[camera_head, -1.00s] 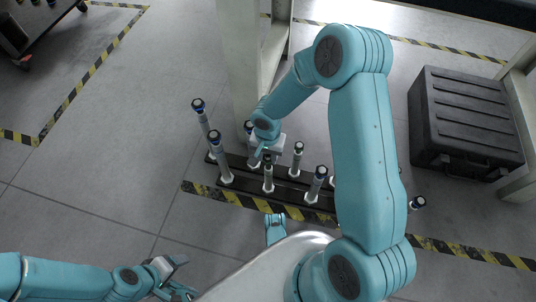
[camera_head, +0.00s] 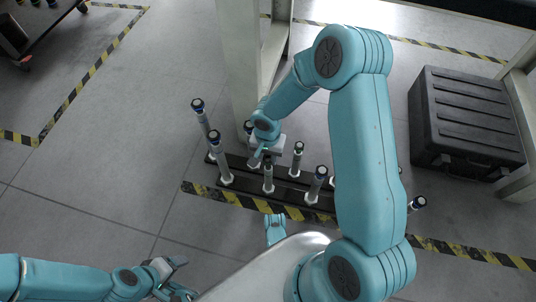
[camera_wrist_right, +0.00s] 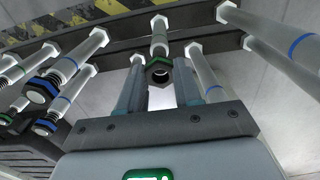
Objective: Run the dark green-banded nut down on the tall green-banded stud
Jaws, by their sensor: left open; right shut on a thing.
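The dark green-banded nut (camera_wrist_right: 159,70) is between the two fingers of my right gripper (camera_wrist_right: 160,85) in the right wrist view, which is shut on it. The tall stud (camera_wrist_right: 159,35) stands straight behind the nut, in line with it. The nut hides the stud's tip, so I cannot tell how far it is threaded on. In the head view my right gripper (camera_head: 262,155) is at the top of this stud (camera_head: 268,180), between other studs. My left gripper (camera_head: 178,277) is open and empty at the lower left, away from the studs.
Several pale studs with blue-banded tops (camera_head: 216,150) stand around it on a dark base rail (camera_head: 240,187). Another green-banded nut (camera_wrist_right: 12,122) sits on a stud at left in the wrist view. A pale post (camera_head: 240,70) stands behind. A black case (camera_head: 465,120) is at right.

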